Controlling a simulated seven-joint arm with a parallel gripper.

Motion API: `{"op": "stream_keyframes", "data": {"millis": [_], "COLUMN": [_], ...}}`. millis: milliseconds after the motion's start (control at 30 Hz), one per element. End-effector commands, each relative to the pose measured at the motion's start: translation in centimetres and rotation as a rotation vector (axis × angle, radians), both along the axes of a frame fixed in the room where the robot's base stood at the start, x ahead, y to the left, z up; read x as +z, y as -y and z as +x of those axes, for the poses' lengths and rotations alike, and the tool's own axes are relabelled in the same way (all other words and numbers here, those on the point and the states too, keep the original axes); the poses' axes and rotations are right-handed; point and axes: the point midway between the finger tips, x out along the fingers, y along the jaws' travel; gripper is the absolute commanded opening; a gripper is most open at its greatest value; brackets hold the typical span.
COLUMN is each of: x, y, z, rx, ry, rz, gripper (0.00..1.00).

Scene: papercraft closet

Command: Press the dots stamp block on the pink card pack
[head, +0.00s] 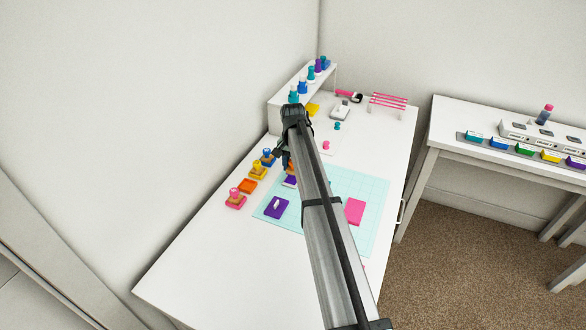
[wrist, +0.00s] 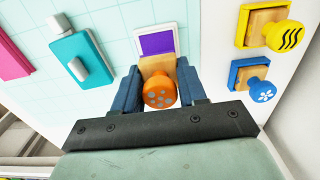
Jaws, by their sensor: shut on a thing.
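My gripper (wrist: 158,82) is shut on the dots stamp block (wrist: 160,92), a wooden block with an orange knob marked with grey dots. In the head view my gripper (head: 285,157) is over the mat's far left part, largely hidden by my arm. A purple card with a white border (wrist: 156,41) lies just beyond the stamp in the wrist view; I cannot tell whether the stamp touches it. The pink card pack (head: 355,211) lies flat on the mat, right of my arm. It also shows at the wrist view's left edge (wrist: 12,59), apart from my gripper.
A teal block with a white handle (wrist: 80,58) lies between stamp and pink pack. Yellow (wrist: 268,28) and blue (wrist: 249,76) stamps stand at the right. A purple block (head: 276,207), orange tray (head: 247,186) and pink stamp (head: 235,199) are at the left.

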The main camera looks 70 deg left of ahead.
Motion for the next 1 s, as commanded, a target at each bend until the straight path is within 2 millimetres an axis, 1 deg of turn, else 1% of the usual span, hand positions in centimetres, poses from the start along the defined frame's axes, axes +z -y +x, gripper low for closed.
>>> {"op": "stream_keyframes", "data": {"millis": [800, 1000], "x": [3.3, 3.5], "y": [0.0, 0.0], "z": [0.0, 0.0], "rx": [0.000, 0.000], "ry": [0.000, 0.000], "rz": [0.000, 0.000], "gripper": [0.00, 0.00]}}
